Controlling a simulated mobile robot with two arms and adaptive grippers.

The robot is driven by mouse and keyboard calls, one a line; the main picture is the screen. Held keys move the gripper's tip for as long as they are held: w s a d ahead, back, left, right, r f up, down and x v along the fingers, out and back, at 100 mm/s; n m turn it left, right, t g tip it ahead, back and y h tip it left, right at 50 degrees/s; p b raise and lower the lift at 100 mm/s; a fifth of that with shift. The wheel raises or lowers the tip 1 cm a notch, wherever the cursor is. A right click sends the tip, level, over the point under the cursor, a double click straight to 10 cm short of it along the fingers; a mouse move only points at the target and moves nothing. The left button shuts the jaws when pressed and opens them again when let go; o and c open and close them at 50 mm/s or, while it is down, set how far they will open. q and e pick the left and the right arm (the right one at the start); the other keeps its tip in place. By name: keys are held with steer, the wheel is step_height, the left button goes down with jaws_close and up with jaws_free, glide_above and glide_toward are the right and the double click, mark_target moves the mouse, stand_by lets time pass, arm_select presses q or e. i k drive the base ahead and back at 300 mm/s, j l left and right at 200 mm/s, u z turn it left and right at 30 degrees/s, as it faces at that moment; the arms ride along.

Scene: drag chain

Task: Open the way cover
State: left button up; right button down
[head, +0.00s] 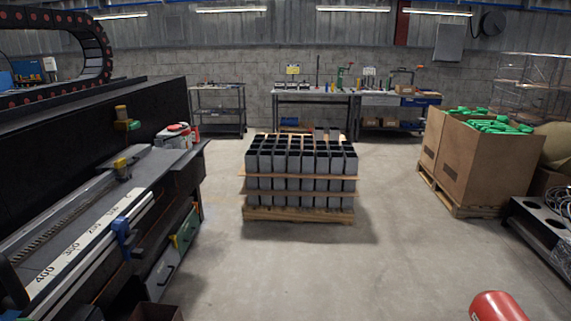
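A long machine bed (75,215) with grey covering along its top runs along the left side. I cannot tell which part of it is the way cover, or whether any cover is open or shut. A white scale marked with numbers (85,245) and a silver rail lie along its front edge. A blue clamp (122,236) sits on the rail. A black drag chain (92,45) with red dots curves above a black wall at the upper left. Neither of my grippers is in view.
A pallet of grey square tubes (300,165) stands mid-floor. Cardboard boxes with green parts (482,165) stand on the right. A red cylinder (497,308) is at the bottom right. Workbenches (312,95) line the back wall. Floor in front of the pallet is clear.

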mark_target(134, 153)
steer(key=i+l+u, duration=0.15)
steer(key=i, duration=0.3)
steer(key=i+l+u, duration=0.15)
steer(key=i, duration=0.3)
steer(key=i+l+u, duration=0.15)
steer(key=i, duration=0.3)
steer(key=i+l+u, duration=0.15)
steer(key=i, duration=0.3)
